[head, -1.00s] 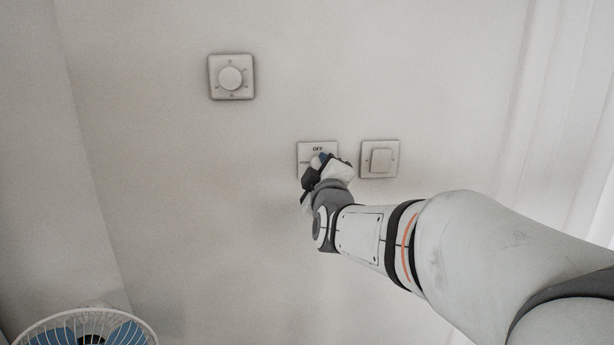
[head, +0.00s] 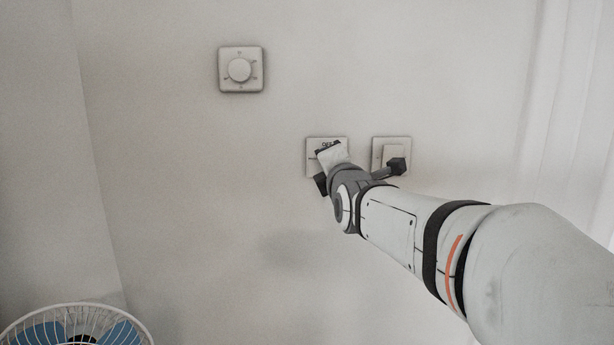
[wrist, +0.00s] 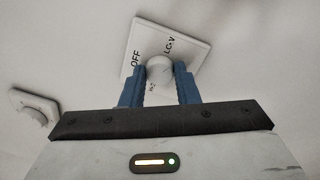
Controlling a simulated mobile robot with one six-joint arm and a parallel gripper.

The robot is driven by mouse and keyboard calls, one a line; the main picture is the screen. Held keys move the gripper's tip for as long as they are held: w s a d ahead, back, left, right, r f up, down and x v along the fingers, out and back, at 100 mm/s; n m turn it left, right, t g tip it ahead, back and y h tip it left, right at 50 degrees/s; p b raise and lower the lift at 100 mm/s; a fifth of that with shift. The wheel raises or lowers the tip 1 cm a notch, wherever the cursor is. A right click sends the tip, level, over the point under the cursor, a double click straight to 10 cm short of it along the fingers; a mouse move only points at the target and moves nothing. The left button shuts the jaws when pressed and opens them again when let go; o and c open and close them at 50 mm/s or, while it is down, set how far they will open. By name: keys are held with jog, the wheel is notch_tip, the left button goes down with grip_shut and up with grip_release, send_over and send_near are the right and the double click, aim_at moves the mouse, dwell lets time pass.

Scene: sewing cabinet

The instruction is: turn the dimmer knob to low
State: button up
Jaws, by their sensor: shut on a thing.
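The dimmer is a white square wall plate (head: 313,145) with OFF printed at its top edge in the head view. In the wrist view the same plate (wrist: 185,27) lies tilted, with OFF at left, LOW at upper right and a small mark at the bottom. Its round white knob (wrist: 158,66) sits between the two blue fingers of my gripper (wrist: 158,82), which is shut on it. In the head view my gripper (head: 331,157) covers the knob and most of the plate. The knob's pointer cannot be made out.
A white switch plate (head: 380,145) is just right of the dimmer, partly behind a black part of my gripper. Another plate with a round knob (head: 240,70) is at upper left. A fan (head: 75,325) stands at bottom left. A white curtain (head: 575,120) hangs at right.

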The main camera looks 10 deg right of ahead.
jog(key=shift+n+b, duration=1.95)
jog(key=shift+n, duration=0.45)
jog(key=shift+g, duration=0.3)
jog(key=o, duration=1)
jog(key=shift+c, duration=0.2)
